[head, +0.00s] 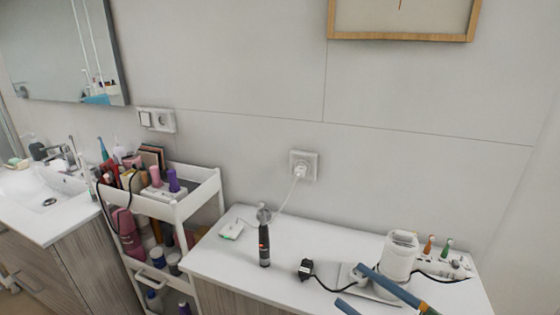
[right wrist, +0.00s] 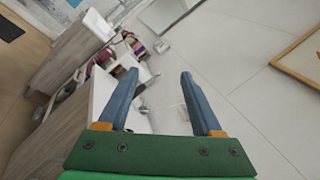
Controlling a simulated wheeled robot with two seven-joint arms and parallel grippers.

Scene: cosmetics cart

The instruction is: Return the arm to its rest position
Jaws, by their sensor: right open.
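My right gripper (head: 365,288) comes in at the bottom right of the head view, with blue fingers and an orange and green base. It is open, and nothing shows between its fingers. It is in front of the white counter (head: 215,262), near a white rounded device (head: 400,252). In the right wrist view the two blue fingers of my right gripper (right wrist: 155,100) stand wide apart, with the counter and the wall beyond them. My left gripper is not in view.
A black shaver-like device (head: 264,246) stands upright on the counter. A black plug (head: 305,268) with a cable lies nearby. A white cart (head: 205,190) full of cosmetics stands left of the counter, beside the sink (head: 45,190). A wall outlet (head: 303,166) holds a plug.

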